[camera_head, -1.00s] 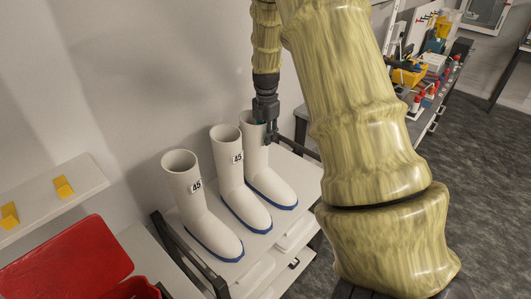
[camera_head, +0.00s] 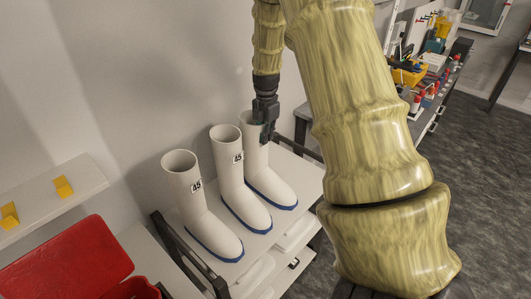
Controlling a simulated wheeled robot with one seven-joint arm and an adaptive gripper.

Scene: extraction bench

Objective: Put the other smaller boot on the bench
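Three white boots with blue soles stand upright side by side on a white-topped rack. The left boot (camera_head: 200,208) and the middle boot (camera_head: 234,180) each carry a "45" label. The right boot (camera_head: 262,172) shows no label; part of its upper shaft is behind my gripper. My gripper (camera_head: 267,136) points down at the right boot's top rim, over its right side. The fingers are small and dark here, and I cannot tell whether they grip the rim or only stand beside it.
The rack top (camera_head: 306,178) has a little bare room right of the boots. A dark metal rail (camera_head: 178,245) runs along its left side. A red box (camera_head: 65,262) and a white shelf with yellow blocks (camera_head: 62,187) are at left. A cluttered workbench (camera_head: 440,85) stands back right.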

